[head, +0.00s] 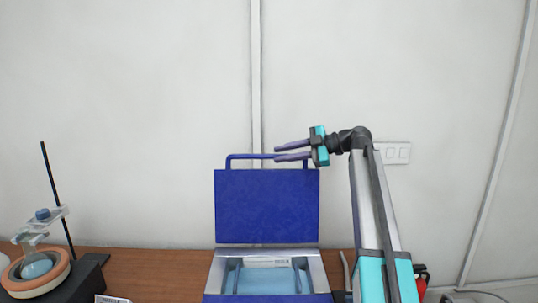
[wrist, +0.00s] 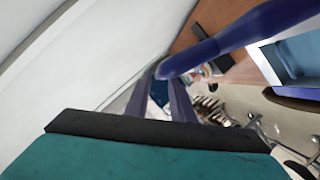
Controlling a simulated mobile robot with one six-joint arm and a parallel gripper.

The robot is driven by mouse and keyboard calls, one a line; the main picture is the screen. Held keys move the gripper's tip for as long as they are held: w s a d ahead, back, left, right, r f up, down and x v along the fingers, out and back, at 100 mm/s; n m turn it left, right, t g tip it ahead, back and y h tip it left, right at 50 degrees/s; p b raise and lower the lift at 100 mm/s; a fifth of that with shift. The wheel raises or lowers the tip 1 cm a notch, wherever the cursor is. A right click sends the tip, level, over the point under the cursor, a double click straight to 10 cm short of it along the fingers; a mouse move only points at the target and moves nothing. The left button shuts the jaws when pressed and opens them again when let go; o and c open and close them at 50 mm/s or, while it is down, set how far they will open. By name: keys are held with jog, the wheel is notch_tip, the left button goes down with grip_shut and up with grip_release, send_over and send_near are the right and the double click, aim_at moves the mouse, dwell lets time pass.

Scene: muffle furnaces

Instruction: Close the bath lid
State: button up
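The blue bath lid (head: 266,206) stands upright, open, at the back of the bath (head: 312,271) in the head view. Its blue handle (head: 240,156) runs along the lid's top edge. My gripper (head: 277,153) is at the right part of this handle, its two fingers apart and pointing left. In the wrist view the handle (wrist: 235,35) crosses from the upper right to near the fingers (wrist: 160,88). I cannot tell whether the fingers touch it. The bath's light-blue inside shows below the lid.
The bath stands on a brown bench (head: 160,270). A stand with an orange-rimmed round vessel (head: 38,272) is at the left. A red object (head: 421,284) is at the lower right. A white wall is behind, with a socket plate (head: 394,153).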

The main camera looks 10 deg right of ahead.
aim_at(276, 155)
jog(key=shift+p+x, duration=0.65)
jog(key=shift+x, duration=2)
grip_shut()
